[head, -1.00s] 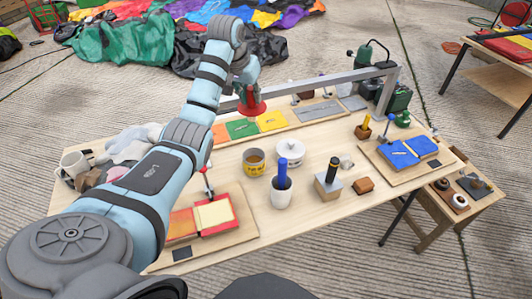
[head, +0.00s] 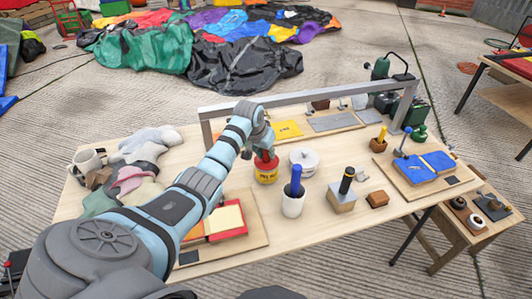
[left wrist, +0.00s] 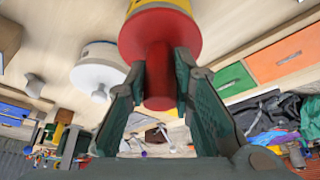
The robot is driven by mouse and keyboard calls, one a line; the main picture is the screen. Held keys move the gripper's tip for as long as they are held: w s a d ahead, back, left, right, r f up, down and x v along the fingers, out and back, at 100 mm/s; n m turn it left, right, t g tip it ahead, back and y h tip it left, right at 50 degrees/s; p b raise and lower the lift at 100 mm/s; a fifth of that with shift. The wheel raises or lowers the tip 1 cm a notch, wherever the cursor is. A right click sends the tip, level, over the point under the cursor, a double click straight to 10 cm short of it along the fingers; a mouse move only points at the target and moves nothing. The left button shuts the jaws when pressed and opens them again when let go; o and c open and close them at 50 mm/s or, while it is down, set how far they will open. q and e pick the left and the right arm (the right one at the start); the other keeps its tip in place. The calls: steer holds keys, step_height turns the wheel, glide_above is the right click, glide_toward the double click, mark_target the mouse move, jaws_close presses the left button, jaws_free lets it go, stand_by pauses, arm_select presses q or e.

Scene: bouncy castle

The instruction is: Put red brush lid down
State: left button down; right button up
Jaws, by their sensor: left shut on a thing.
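The red brush lid (head: 266,160) sits on top of the yellow tin (head: 266,177), covering its mouth, and looks level. My left gripper (head: 256,148) is over the lid, reaching in from the left. In the left wrist view the two fingers of my left gripper (left wrist: 160,88) are shut on the lid's red knob. The wide red rim of the lid (left wrist: 160,32) meets the yellow tin (left wrist: 158,4), with no clear gap showing. Part of the lid is hidden behind the gripper in the head view. My right gripper is not in view.
A white lidded pot (head: 304,160) stands just right of the tin. A white cup with a blue handle (head: 293,200) stands in front. A grey metal frame (head: 300,98) spans the back of the table. Open table lies left of the tin, beyond cloths (head: 140,160).

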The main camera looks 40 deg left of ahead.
arm_select(q)
steer(key=c, duration=1.4)
jaws_free()
steer(key=shift+w+f, duration=0.1)
steer(key=p+v, duration=0.3)
steer(key=v, duration=0.9)
steer(key=shift+r, duration=0.25)
steer(key=shift+f, duration=0.1)
